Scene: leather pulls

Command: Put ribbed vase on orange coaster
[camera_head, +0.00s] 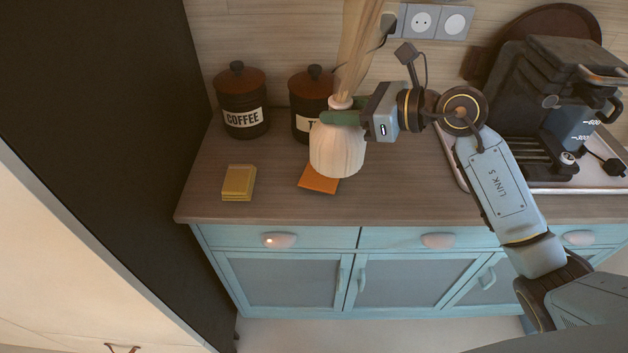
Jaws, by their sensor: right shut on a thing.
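The ribbed vase (337,150) is cream white, with a narrow neck and tall wooden sticks (358,45) standing in it. My right gripper (342,118) comes from the right and is shut on the vase near its neck. The orange coaster (318,183) lies on the counter below the vase in the picture, and the vase hides its upper part. I cannot tell whether the vase touches the coaster or hangs above it. The vase looks nearly upright. My left gripper does not show.
A yellow block (239,183) lies left of the coaster on the wooden counter (275,205). A coffee canister (241,102) and a second dark canister (306,92) stand behind. A coffee machine (545,95) on a tray is at the right. A dark tall panel (100,110) bounds the left.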

